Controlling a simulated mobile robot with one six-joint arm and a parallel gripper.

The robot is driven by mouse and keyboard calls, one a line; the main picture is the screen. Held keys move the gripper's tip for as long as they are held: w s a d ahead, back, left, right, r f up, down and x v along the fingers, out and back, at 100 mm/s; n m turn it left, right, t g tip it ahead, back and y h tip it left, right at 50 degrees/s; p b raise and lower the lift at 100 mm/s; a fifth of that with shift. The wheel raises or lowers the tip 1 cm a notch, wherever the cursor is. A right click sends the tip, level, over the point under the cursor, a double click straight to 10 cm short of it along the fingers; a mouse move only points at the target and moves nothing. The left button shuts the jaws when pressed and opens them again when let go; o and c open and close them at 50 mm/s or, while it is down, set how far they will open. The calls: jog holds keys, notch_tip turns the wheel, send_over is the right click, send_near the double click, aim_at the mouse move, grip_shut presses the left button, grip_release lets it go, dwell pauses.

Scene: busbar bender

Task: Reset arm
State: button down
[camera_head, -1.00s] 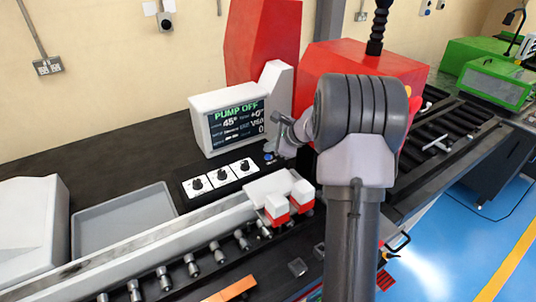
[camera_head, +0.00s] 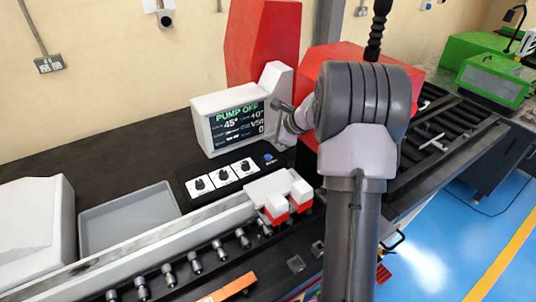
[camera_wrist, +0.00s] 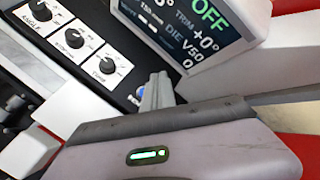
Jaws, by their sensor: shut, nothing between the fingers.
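My gripper (camera_head: 276,104) is shut and empty, in front of the right edge of the control screen (camera_head: 238,125). In the wrist view its narrow grey fingers (camera_wrist: 158,90) point up the picture, just below the screen's lower edge. The screen reads PUMP OFF and 45°. A blue button (camera_head: 269,158) sits on the black panel below the gripper, clear of it in the head view. In the wrist view the fingers partly cover that button (camera_wrist: 141,98). Three white dial plates (camera_head: 222,177) lie left of the button; the wrist view shows an ANGLE label.
The red machine housing (camera_head: 345,70) stands close behind my arm. Red-and-white blocks (camera_head: 288,203) sit on the bender bed, with a row of rollers in front. A grey tray (camera_head: 130,218) is empty, and an orange bar (camera_head: 228,289) lies near the front edge.

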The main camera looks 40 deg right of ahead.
dwell(0.5)
jog(key=s+a+r+n+g+y+b, duration=0.1)
jog(key=s+a+r+n+b, duration=0.2)
jog(key=a, duration=0.5)
jog(key=s+a+n+b, duration=0.2)
jog(key=s+a+n, duration=0.25)
jog(key=a, duration=0.45)
jog(key=s+a+r+n+g+y+b, duration=0.1)
jog(key=s+a+r+n+b, duration=0.15)
jog(key=s+a+n, duration=0.4)
jog(key=s+a+f+n+b, duration=0.3)
jog(key=s+a+f, duration=0.1)
jog(key=s, duration=0.5)
jog(key=s+a+f+n+g+h+b, duration=0.1)
jog(key=s+a+f+n+b, duration=0.2)
jog(key=s, duration=0.6)
jog(key=shift+s+a+f+n, duration=0.45)
jog(key=shift+a+f, duration=0.25)
jog(key=shift+a, duration=0.45)
jog(key=shift+w, duration=0.1)
